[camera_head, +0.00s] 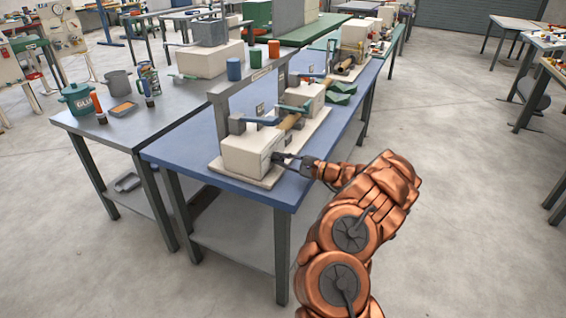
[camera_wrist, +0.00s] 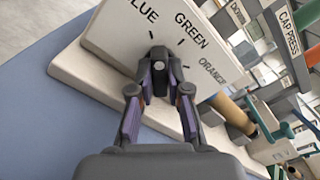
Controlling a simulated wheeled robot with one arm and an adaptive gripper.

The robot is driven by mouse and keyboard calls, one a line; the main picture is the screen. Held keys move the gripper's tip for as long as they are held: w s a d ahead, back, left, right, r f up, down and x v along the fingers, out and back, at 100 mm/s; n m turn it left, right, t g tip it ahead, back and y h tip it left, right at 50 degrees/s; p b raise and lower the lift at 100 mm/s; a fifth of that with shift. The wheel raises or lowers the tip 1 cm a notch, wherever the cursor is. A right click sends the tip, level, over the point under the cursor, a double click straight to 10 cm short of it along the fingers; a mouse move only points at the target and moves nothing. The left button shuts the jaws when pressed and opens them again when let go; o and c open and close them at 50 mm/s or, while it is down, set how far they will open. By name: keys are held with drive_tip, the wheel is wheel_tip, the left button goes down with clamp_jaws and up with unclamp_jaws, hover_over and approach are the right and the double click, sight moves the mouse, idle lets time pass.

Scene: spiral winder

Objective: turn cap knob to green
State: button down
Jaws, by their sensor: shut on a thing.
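The cap knob (camera_wrist: 159,53) is a small dark knob on the sloped white face of a box (camera_wrist: 115,35), with the labels BLUE, GREEN (camera_wrist: 191,30) and ORANGE (camera_wrist: 212,73) around it. A short tick mark stands by each label. My gripper (camera_wrist: 161,76) is shut on the knob, one fingertip on each side. Which mark the knob points to cannot be told, as the fingers hide part of it. In the head view my gripper (camera_head: 284,158) reaches the right side of the white box (camera_head: 247,153) at the front of the blue bench.
The box stands on a pale base on the blue bench (camera_head: 182,157). Behind it is a frame with a CAP PRESS sign (camera_wrist: 290,32). A blue lever (camera_head: 262,120) and wooden cylinder (camera_head: 290,121) are close by. A grey table (camera_head: 140,122) with pots adjoins on the left.

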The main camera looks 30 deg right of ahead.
drive_tip(key=m, duration=0.4)
drive_tip(key=shift+m, duration=0.3)
drive_tip(key=m, duration=0.4)
drive_tip(key=shift+p, duration=0.4)
drive_tip(key=shift+m, duration=0.3)
drive_tip(key=c, duration=1.1)
unclamp_jaws()
drive_tip(key=v, duration=1.2)
